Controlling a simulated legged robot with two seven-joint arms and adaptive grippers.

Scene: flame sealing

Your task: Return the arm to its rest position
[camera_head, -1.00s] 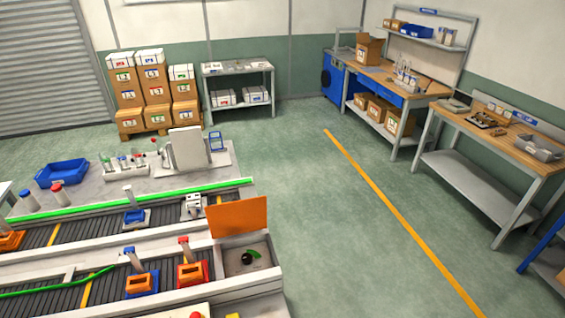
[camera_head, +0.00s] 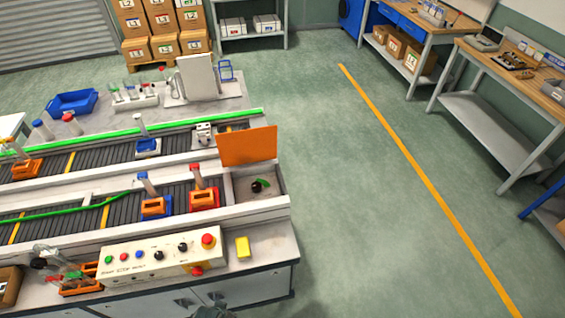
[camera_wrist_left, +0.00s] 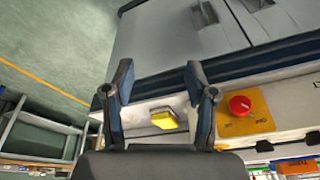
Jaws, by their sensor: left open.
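My left gripper (camera_wrist_left: 158,82) shows in the left wrist view with its two dark fingers spread apart and nothing between them. Beyond the fingers are the bench's front edge and grey cabinet doors (camera_wrist_left: 165,35). A yellow block (camera_wrist_left: 164,119) shows between the fingers, farther off on the bench top; it also shows in the head view (camera_head: 243,247). A small dark shape is cut off at the bottom edge of the head view, and I cannot tell whether it is part of my arm. My right gripper is in neither view.
A control box (camera_head: 157,258) with a red emergency button (camera_head: 208,240) stands at the bench front. Behind it are conveyors with bottle holders, and an orange panel (camera_head: 247,146). A blue bin (camera_head: 72,104) sits farther back. The green floor right of the bench is clear.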

